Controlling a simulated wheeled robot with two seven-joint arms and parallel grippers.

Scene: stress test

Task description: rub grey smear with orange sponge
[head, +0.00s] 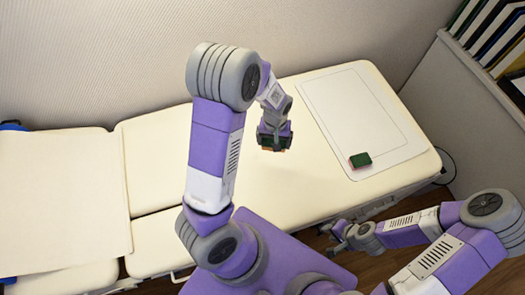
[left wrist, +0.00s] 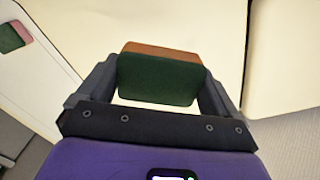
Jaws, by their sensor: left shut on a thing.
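The orange sponge (left wrist: 160,50) has a dark green pad on one face and sits between the fingers of my left gripper (left wrist: 158,82) in the left wrist view. In the head view my left gripper (head: 273,141) is shut on it above the cream padded table; whether the sponge touches the surface is unclear. No grey smear can be made out in either view. My right gripper (head: 342,235) is low at the right, past the table's front edge, apart from the sponges. Its fingers are too small to judge.
A second sponge (head: 360,160), green with a reddish side, lies on the white outlined board (head: 352,100) at the table's right end. It also shows in the left wrist view (left wrist: 12,37). A bookshelf (head: 490,75) stands at the right. The padded table (head: 160,165) is clear at the middle.

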